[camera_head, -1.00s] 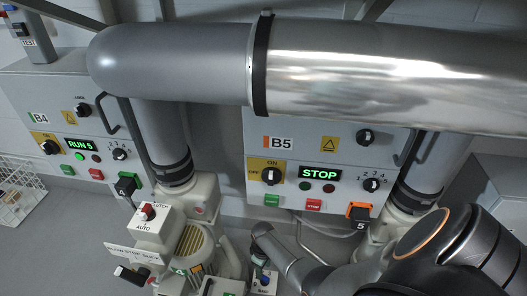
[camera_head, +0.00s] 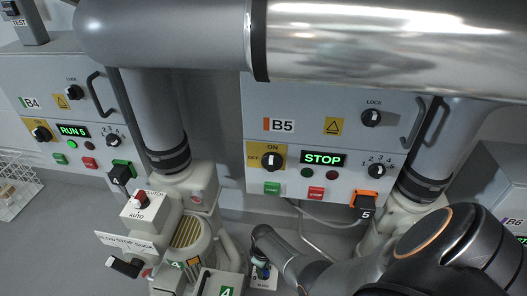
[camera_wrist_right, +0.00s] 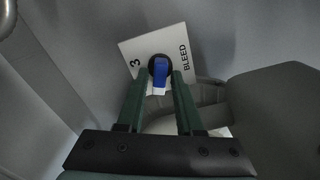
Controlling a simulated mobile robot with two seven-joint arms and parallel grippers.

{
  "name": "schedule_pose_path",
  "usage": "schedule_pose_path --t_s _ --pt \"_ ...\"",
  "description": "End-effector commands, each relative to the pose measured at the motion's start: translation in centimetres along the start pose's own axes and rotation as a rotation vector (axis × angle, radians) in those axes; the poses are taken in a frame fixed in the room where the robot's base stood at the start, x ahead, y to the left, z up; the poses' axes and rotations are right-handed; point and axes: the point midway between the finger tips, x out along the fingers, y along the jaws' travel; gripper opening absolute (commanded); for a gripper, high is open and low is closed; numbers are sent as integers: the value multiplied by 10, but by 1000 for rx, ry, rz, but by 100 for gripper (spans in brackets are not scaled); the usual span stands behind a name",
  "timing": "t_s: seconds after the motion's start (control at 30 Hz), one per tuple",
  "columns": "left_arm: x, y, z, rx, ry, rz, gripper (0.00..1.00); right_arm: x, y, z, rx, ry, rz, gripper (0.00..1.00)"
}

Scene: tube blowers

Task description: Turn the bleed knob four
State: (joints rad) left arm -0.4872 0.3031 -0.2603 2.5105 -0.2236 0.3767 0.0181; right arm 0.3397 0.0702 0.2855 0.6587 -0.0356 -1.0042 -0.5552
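A blue knob (camera_wrist_right: 160,69) sits on a black round base on a white plate (camera_wrist_right: 133,48) in the right wrist view. The plate is marked "BLEED" on its right and "3" on its left. My right gripper (camera_wrist_right: 160,76) has two green fingers, open, one on each side of the knob, with a narrow gap showing on both sides. How deep the fingers reach along the knob is hard to tell. In the head view the white plate (camera_head: 266,284) shows small at the bottom, below the end of my right arm, and the fingers are mostly hidden. My left gripper is not in view.
The B5 panel (camera_head: 300,105) behind reads STOP, with switches and buttons. The B4 panel (camera_head: 60,112) reads RUN 5. A blower marked 4 (camera_head: 187,232) stands left of my right arm. A large silver pipe (camera_head: 390,40) crosses above.

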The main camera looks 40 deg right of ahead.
Motion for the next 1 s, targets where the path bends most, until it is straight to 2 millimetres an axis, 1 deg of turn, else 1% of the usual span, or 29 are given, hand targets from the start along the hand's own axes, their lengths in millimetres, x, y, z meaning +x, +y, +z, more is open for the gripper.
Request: schedule_pose_path --t_s 0.03,0.2,0.3,0.77,1.0 --pt "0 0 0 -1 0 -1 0 0 0 0 0 0 0 29" --pt "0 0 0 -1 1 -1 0 0 0 0 0 0 0 10" --pt "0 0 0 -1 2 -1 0 0 0 0 0 0 0 0" --pt "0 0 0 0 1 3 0 0 0 0 6 -1 -1 0" --pt "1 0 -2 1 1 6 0 0 0 0 78 0 0 0"
